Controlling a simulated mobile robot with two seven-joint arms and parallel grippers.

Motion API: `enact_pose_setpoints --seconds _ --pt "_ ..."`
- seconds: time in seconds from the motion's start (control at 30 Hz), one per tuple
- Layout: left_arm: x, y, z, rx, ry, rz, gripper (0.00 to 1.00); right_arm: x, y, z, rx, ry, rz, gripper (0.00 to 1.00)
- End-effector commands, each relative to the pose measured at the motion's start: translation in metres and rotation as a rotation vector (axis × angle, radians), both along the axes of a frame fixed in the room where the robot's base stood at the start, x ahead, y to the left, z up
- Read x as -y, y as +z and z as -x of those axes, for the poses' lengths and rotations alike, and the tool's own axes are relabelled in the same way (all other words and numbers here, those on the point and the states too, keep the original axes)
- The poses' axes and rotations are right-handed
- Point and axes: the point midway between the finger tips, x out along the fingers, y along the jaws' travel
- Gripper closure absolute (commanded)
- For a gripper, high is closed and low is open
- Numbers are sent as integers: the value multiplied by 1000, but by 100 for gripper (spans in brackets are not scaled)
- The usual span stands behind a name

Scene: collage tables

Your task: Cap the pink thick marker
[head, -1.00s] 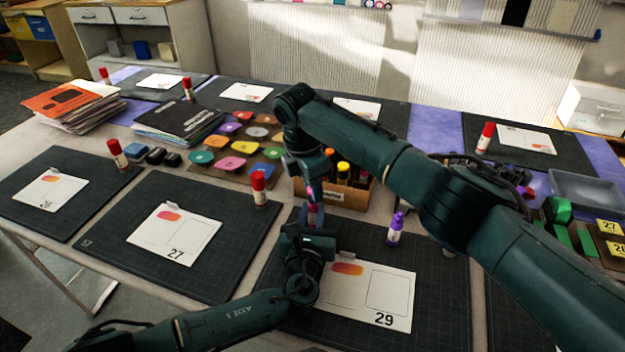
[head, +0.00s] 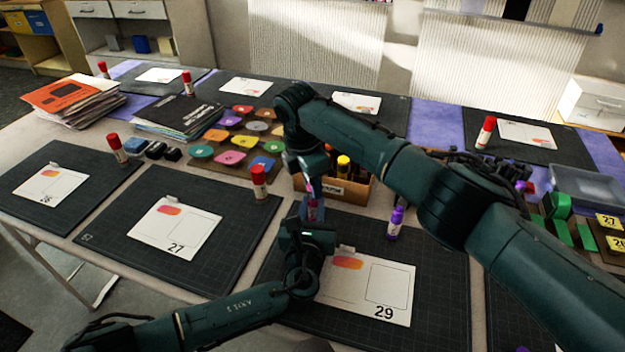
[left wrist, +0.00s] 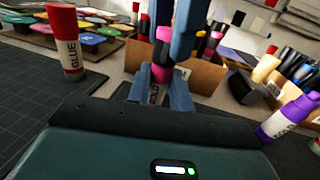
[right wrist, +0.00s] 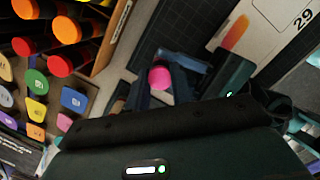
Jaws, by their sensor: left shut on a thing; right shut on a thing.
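The pink thick marker (left wrist: 160,73) stands about upright between the fingers of my left gripper (left wrist: 158,95), which is shut on it above the mat with card 29. A black section shows above its pink part. The pink cap (left wrist: 163,35) is in line above it, between the fingers of my right gripper (right wrist: 162,82), which is shut on it. Its round pink end (right wrist: 159,77) shows in the right wrist view. In the head view, my left gripper (head: 312,212) is directly below my right gripper (head: 307,180). I cannot tell how far the cap is seated.
A cardboard box of markers (head: 345,192) stands just behind the grippers. A purple glue stick (head: 396,224) stands to the right, and a red-capped glue stick (head: 260,184) to the left. Card 29 (head: 370,290) lies on the mat in front. Coloured lids (head: 238,142) lie at the back left.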

Motion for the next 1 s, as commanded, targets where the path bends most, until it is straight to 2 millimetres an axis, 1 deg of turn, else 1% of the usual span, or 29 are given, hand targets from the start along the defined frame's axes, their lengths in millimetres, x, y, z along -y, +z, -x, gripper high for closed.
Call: enact_pose_setpoints --seconds 0.17,0.2,0.4,0.5,0.77,0.87,1.0 --pt "0 0 0 0 0 0 100 0 -4 0 -1 0 0 98" --pt "0 0 0 0 0 0 100 0 -4 0 0 0 0 75" --pt "0 0 0 0 0 0 100 0 -3 0 0 0 0 58" --pt "0 0 0 0 0 0 100 0 -3 0 0 0 1 52" --pt "0 0 0 0 0 0 100 0 -1 0 1 0 0 52" --pt "0 0 0 0 0 0 100 -2 9 0 2 0 -1 52" --pt "0 0 0 0 0 0 100 -5 35 2 3 2 -2 52"
